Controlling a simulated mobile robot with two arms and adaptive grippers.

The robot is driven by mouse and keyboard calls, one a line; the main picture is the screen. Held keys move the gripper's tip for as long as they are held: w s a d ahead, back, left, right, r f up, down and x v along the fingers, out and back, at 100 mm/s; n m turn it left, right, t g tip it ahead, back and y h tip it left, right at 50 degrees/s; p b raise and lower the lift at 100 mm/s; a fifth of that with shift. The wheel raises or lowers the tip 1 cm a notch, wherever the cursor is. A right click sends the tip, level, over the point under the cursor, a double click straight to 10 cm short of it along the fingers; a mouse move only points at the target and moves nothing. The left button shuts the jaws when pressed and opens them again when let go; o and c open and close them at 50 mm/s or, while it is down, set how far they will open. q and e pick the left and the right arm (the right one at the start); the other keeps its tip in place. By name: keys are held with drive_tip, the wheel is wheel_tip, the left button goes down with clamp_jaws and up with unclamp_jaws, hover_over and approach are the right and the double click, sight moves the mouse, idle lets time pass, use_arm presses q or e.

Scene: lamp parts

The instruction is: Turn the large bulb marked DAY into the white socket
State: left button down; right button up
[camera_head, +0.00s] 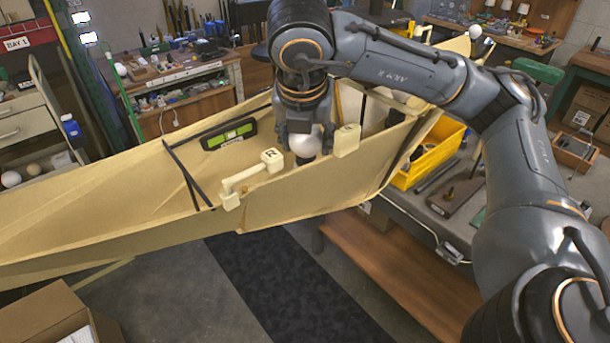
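A large white bulb (305,145) sits between the fingers of my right gripper (305,136), inside the long cream trough. The fingers appear to touch its sides, and part of its top is hidden by the gripper. No DAY mark can be read on it. A small dark piece (305,160) shows just under the bulb; I cannot tell whether the two are joined. No white socket can be made out clearly. My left gripper is not in view.
The cream trough (110,205) has raised walls around the gripper. Cream blocks stand close by: one marked R (271,160) at left, another (347,140) at right. A yellow bin (428,156) stands at right.

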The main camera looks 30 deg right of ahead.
drive_tip(key=shift+c, duration=1.1)
drive_tip(key=shift+r+p, duration=0.1)
drive_tip(key=shift+p, duration=0.25)
drive_tip(key=shift+m+g+h+p, duration=0.6)
drive_tip(key=shift+m+g+p, duration=0.1)
drive_tip(key=shift+m+p, duration=1.45)
drive_tip(key=shift+m+g+p, duration=0.4)
drive_tip(key=shift+m+p, duration=0.4)
drive_tip(key=shift+m, duration=0.45)
drive_tip(key=shift+f, duration=0.2)
